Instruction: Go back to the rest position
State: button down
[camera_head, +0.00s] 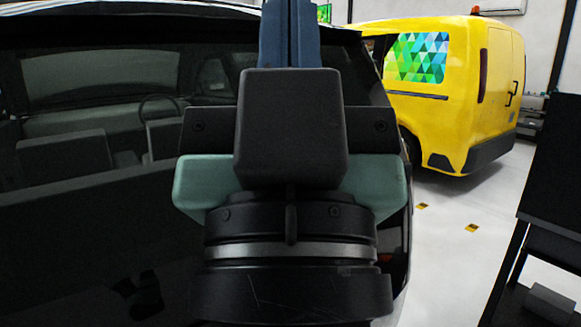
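My gripper (290,35) is in the upper middle of the head view, seen from behind, beyond my dark wrist. Its two blue fingers lie side by side with no visible gap, so it looks shut. The fingertips run out of the top edge, and I see nothing held between them. My wrist and the gripper's body fill the middle of the view, in front of a dark car's rear window (90,210). They hide part of the car, and I cannot tell whether the fingers touch it.
The dark car fills the left side, close to my arm. A yellow van (465,90) with a green and blue patterned window (418,57) stands behind at the right. A dark stand (550,190) is at the right edge. Pale floor (440,230) between car and stand is clear.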

notch_tip(320, 180, up, 13)
jog(key=p, duration=1.2)
jog(key=shift+p, duration=0.35)
jog(key=shift+f, duration=0.1)
